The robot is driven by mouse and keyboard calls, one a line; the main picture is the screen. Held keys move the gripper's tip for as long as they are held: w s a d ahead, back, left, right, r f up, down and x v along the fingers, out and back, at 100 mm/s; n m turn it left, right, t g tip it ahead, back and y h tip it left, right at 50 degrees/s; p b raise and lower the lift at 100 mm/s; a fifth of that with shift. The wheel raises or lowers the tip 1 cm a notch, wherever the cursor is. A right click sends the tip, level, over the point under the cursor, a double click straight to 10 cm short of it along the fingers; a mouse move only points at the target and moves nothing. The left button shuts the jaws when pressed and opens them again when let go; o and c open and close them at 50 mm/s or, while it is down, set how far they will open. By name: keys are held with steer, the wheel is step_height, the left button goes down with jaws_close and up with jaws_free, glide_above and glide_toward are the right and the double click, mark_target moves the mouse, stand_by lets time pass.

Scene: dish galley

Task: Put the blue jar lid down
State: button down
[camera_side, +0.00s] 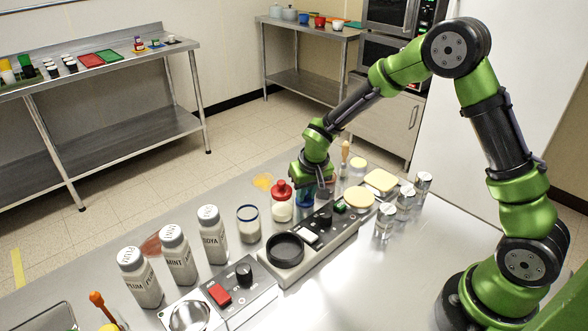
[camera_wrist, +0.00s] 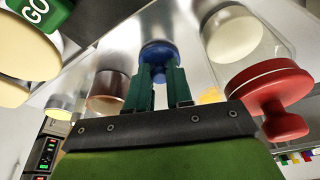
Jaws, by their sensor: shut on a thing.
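My gripper (camera_wrist: 157,74) is shut on the blue jar lid (camera_wrist: 156,52), gripping its knob between dark green fingers. In the side view, the lid (camera_side: 304,199) is a small blue patch under my gripper (camera_side: 305,188), partly hidden. It is just right of the red-lidded jar (camera_side: 281,203). I cannot tell whether the lid touches the counter or a jar. An open glass jar with pale contents and a blue line near its rim (camera_side: 248,224) stands left of the red-lidded jar.
The red lid (camera_wrist: 268,88) is close on the right in the wrist view. A brown-filled jar (camera_wrist: 107,88) is on the left. A control panel with a black ring (camera_side: 285,250) runs along the front. Labelled shakers (camera_side: 177,257) stand left; metal cans (camera_side: 405,200) stand right.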

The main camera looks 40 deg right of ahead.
steer(key=shift+f, duration=0.1)
steer(key=c, duration=1)
jaws_free()
steer(key=v, duration=1.2)
steer(key=s+r+t+y, duration=0.1)
steer(key=s+r, duration=0.3)
steer(key=s, duration=0.2)
steer(key=s+a+r+t+y, duration=0.1)
steer(key=s+r, duration=0.2)
steer(key=s, duration=0.4)
steer(key=s+r+t+y, duration=0.1)
steer(key=s+r+t, duration=0.1)
steer(key=s+r, duration=0.2)
steer(key=shift+s+a+r, duration=0.15)
steer(key=shift+s+r, duration=0.05)
steer(key=shift+s, duration=0.45)
steer(key=shift+s+a+r, duration=0.15)
steer(key=shift+s+r, duration=0.05)
steer(key=shift+s, duration=0.5)
